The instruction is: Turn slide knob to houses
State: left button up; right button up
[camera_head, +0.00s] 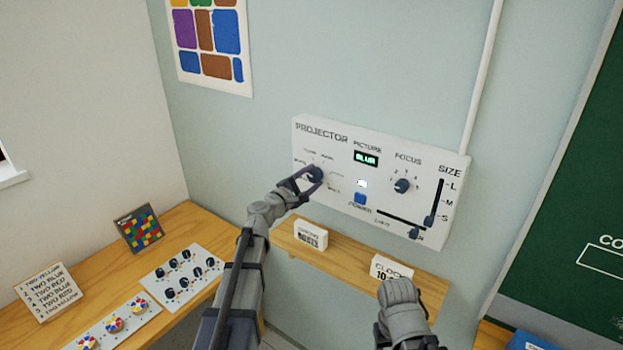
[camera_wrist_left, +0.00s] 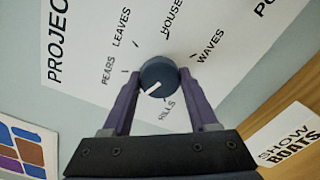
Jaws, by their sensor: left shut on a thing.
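The slide knob (camera_head: 315,174) is dark, round and on the left of the white projector panel (camera_head: 340,137). In the left wrist view the knob (camera_wrist_left: 158,72) sits among the labels PEARS, LEAVES, HOUSES, WAVES and a partly hidden one like HILLS. Its white mark points to the lower left of that view, away from HOUSES, which is above the knob. My left gripper (camera_head: 308,182) is shut on the knob, one purple finger on each side. My right gripper (camera_head: 402,297) is low in front of the ledge; its fingers cannot be made out.
The panel also has a small screen reading BLUR (camera_head: 366,158), a focus knob (camera_head: 402,186), a blue button (camera_head: 360,198) and sliders. A card reading SHOW BOATS (camera_wrist_left: 290,136) and a clock card (camera_head: 391,269) stand on the wooden ledge (camera_head: 350,264) below. A desk with dial panels is at left.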

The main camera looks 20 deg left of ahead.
pick_arm(q)
jog(key=m, duration=1.4)
jog(key=shift+s+m, duration=0.1)
jog(key=shift+m, duration=0.3)
jog(key=m, duration=0.3)
jog(key=shift+m, duration=0.3)
jog(key=m, duration=0.3)
jog(key=shift+m, duration=0.4)
jog(key=m, duration=0.5)
jog(key=shift+m, duration=0.4)
jog(key=o, duration=1.4)
jog(key=shift+c, duration=0.2)
